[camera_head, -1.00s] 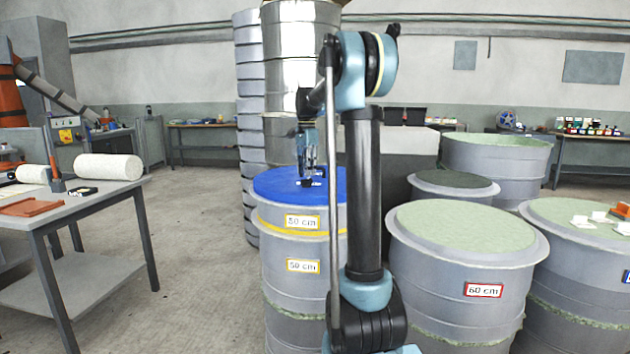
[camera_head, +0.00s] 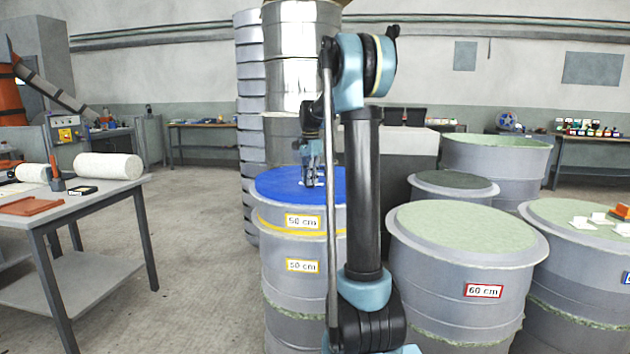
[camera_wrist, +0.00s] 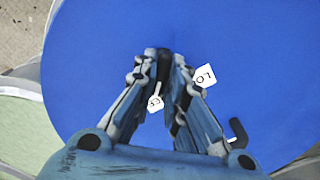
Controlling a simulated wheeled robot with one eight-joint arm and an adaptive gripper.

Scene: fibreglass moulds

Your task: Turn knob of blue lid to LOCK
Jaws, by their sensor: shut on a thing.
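The blue lid (camera_head: 275,183) lies on top of a grey drum at the centre. It fills most of the wrist view (camera_wrist: 250,50). My gripper (camera_head: 311,184) points down at the lid, its fingers shut on a small dark knob (camera_wrist: 163,65), mostly hidden between the fingertips. A white label reading "LO" (camera_wrist: 204,76) lies right of the fingertips. Another small white label (camera_wrist: 155,103) shows between the fingers, partly covered and hard to read. A black bent piece (camera_wrist: 237,130) lies on the lid to the lower right.
The drum carries yellow-edged "50 cm" labels (camera_head: 303,222). A green-topped drum marked "60 cm" (camera_head: 466,225) stands to the right, with more drums behind. A grey table (camera_head: 90,205) stands at the left. The floor (camera_head: 200,240) between table and drums is clear.

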